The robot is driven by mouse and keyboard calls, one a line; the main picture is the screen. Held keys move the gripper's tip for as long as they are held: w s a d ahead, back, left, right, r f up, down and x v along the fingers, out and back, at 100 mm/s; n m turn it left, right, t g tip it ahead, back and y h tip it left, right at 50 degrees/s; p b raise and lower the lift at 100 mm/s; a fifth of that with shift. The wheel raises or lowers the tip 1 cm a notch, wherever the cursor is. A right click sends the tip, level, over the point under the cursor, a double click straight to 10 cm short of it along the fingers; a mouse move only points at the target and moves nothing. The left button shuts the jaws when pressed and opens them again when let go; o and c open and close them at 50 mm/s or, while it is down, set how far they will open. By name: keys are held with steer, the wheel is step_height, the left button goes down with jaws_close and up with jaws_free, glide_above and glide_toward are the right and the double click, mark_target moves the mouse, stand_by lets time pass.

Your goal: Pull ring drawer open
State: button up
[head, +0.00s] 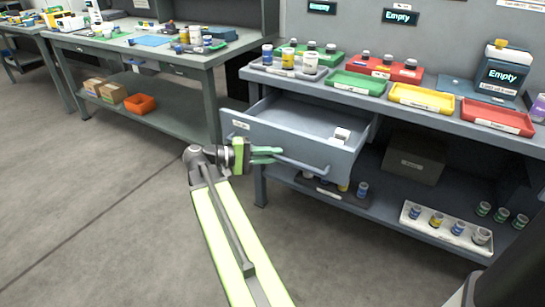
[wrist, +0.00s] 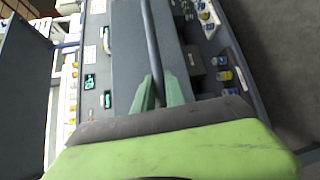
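The ring drawer (head: 300,143) is a grey-blue drawer under the right workbench. It stands pulled out, with its inside visible and a small white item in it. Its bar handle (head: 305,166) runs along the front face. My gripper (head: 268,154) is at the left part of this handle, its green fingers on either side of the bar. In the wrist view, the handle (wrist: 152,35) runs between the two green fingertips (wrist: 160,88), which look closed on it. The contact itself is partly hidden.
The bench top holds green, yellow and red trays (head: 422,97) and a labelled jug (head: 500,72). The shelf below holds a dark box (head: 414,158) and a white tray of small jars (head: 420,227). Another bench (head: 150,50) stands left. Open floor lies in front.

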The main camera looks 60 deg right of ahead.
steer(key=o, duration=0.4)
steer(key=shift+w, duration=0.15)
steer(key=p+v, duration=0.1)
steer(key=v, duration=0.6)
steer(key=shift+w+a, duration=0.1)
steer(key=shift+a, duration=0.05)
